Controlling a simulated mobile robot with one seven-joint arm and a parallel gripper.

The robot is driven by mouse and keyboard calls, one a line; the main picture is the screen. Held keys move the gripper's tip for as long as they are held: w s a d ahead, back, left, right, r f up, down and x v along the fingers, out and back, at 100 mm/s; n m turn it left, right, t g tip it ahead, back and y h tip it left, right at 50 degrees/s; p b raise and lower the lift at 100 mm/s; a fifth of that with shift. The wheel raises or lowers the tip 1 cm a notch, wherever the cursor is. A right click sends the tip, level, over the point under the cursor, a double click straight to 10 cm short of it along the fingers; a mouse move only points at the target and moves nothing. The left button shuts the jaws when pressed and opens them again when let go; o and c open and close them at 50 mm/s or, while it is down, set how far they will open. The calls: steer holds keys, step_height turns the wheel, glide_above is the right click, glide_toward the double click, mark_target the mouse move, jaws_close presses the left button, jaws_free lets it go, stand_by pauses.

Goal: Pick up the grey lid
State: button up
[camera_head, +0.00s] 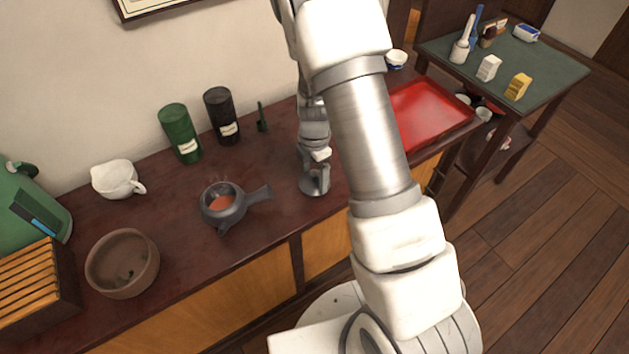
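My gripper (314,186) points down at the dark red counter, just right of the teapot's handle. Its fingers are small and partly covered by my arm, so I cannot tell whether they are open or shut. I cannot make out a separate grey lid; it may be hidden by my gripper or arm. A dark grey side-handled teapot (237,212) stands on the counter left of my gripper. Its top is uncovered and something orange-brown shows inside. Its handle points right, toward my gripper.
Green (180,134) and black (222,117) canisters stand behind the teapot. A white spouted cup (117,180), brown bowl (122,264) and slatted wooden box (35,287) are left. A red tray (431,112) lies right, partly behind my arm. A green-topped table (505,60) stands farther right.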

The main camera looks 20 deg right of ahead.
steer(key=shift+s, duration=0.1)
steer(key=c, duration=1)
steer(key=shift+f, duration=0.1)
steer(key=shift+c, duration=0.5)
steer(key=shift+s, duration=0.1)
